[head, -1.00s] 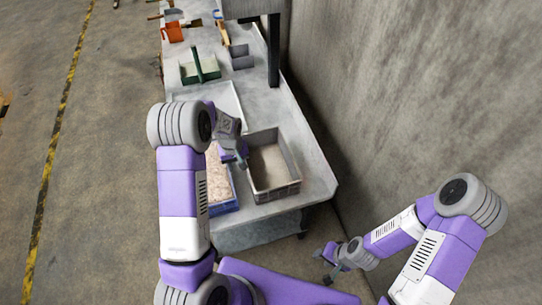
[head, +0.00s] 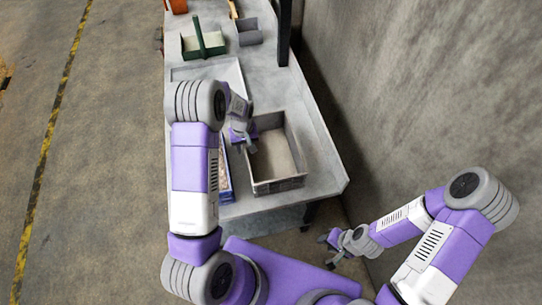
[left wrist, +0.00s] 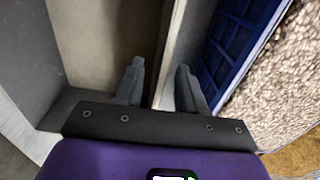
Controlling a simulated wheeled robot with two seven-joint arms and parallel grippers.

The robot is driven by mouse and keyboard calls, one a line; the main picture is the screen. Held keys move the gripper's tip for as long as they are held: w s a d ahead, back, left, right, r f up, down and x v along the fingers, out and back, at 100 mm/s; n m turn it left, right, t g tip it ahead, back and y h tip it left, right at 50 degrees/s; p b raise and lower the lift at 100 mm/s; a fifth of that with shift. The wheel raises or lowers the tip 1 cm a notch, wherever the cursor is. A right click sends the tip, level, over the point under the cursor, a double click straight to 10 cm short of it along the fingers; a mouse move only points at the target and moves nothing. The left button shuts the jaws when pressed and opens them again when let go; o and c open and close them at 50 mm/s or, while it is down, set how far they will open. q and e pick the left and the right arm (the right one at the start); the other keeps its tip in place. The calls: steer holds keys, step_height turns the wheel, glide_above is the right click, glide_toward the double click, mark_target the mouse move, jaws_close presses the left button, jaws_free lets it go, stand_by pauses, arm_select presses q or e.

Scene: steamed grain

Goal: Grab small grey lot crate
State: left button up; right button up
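The grey crate (head: 280,184), beige inside, stands on the near end of the bench in the head view. Its left wall shows in the left wrist view (left wrist: 171,55). My left gripper (head: 247,140) is at that left wall. In the left wrist view its two fingers (left wrist: 160,88) are apart, one on each side of the wall, with a gap visible beside it. I cannot tell whether either finger touches it. My right gripper (head: 332,245) hangs low, off the bench's near right corner, away from the crate; its fingers are too small to judge.
A blue crate (head: 226,185) of pale grain stands close left of the grey crate; it also shows in the left wrist view (left wrist: 232,40). Behind are a white tray (head: 235,72), a green-handled carrier (head: 203,45) and a grey bin (head: 249,35). A wall (head: 430,90) rises at right.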

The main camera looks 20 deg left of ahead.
arm_select(q)
steer(key=f, duration=0.5)
steer(key=shift+s+d+f, duration=0.1)
steer(key=shift+s+f, duration=0.2)
jaws_close()
